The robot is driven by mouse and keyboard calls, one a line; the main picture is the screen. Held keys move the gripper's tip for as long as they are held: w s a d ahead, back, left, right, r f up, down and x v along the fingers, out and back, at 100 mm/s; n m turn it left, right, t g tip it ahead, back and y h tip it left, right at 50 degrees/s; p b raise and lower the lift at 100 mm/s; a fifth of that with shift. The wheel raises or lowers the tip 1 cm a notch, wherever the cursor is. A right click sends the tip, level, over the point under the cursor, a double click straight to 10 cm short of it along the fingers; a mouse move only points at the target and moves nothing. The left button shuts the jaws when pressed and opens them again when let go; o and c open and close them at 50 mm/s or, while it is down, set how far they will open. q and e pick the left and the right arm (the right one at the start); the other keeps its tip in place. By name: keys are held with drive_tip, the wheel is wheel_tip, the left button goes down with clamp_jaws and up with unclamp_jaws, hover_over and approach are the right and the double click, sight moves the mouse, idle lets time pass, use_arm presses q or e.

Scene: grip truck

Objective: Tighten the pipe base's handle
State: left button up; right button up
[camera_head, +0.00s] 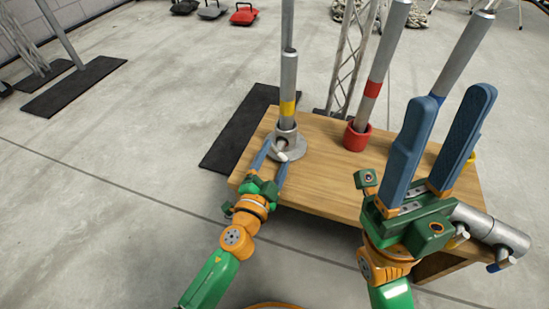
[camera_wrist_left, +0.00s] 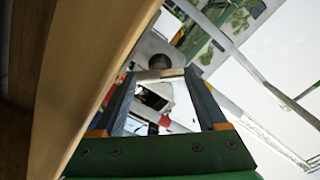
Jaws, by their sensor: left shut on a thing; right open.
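The grey metal pipe base (camera_head: 295,152) has a round flange and stands on the wooden table at its left back part. A grey pipe (camera_head: 288,75) with a yellow band rises upright from it. Its short light handle (camera_head: 283,157) sticks out at the front. My left gripper (camera_head: 272,155) reaches in from the front and is shut on the handle; in the left wrist view a pale bar (camera_wrist_left: 160,74) spans between its fingertips. The exact contact is partly hidden. My right gripper (camera_head: 452,98) is open and empty, raised over the right part of the table.
The wooden table (camera_head: 325,175) carries a red base (camera_head: 357,136) with a red-banded pipe. Another grey pipe (camera_head: 465,50) stands behind my right gripper. A black floor plate (camera_head: 240,128) lies left of the table. The floor at left is largely clear.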

use_arm(q)
drive_tip(key=o, duration=1.3)
